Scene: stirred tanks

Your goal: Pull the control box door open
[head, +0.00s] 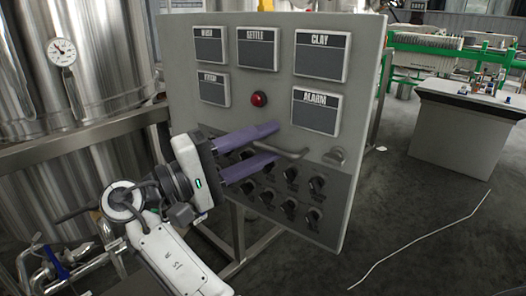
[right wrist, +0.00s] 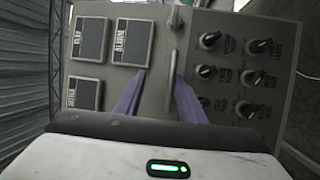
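The control box (head: 270,95) has a grey front door with several labelled screens, a red lamp and black knobs. Its door handle (head: 295,153) is a grey bar above the knobs; it also shows in the right wrist view (right wrist: 173,50). My right gripper (head: 276,141) has two long purple fingers, spread apart and pointing at the door. In the right wrist view the fingertips (right wrist: 162,77) lie on either side of the handle's line, the right one closer. I cannot tell whether they touch it. The door looks closed. My left gripper is not in view.
Steel tanks (head: 100,55) with a gauge (head: 62,52) stand at the left. A grey-topped bench (head: 460,135) with small items stands at the right, with green-framed equipment behind.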

